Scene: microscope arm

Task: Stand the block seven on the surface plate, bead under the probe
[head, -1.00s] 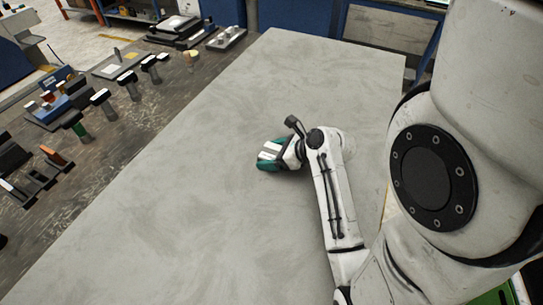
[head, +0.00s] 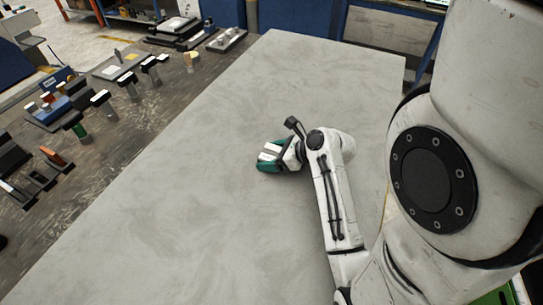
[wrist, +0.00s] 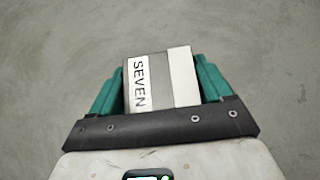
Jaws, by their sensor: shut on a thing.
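The block seven (wrist: 162,80) is a boxy block with a white label reading SEVEN along its left side and a paler grey right side. My gripper (wrist: 160,82) is shut on it, with a teal finger against each side. In the head view my gripper (head: 270,158) is over the middle of the large grey surface. The block's white and grey faces show between the teal fingers there. I cannot tell whether it touches the surface. No bead shows on the block. I cannot make out the probe or the surface plate for certain.
A wide bare grey surface (head: 190,200) lies around my gripper. A darker bench (head: 120,150) runs along the left, with several black stands, a blue tray (head: 52,112) and small dark blocks. A dark flat plate (head: 115,68) is at the upper left.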

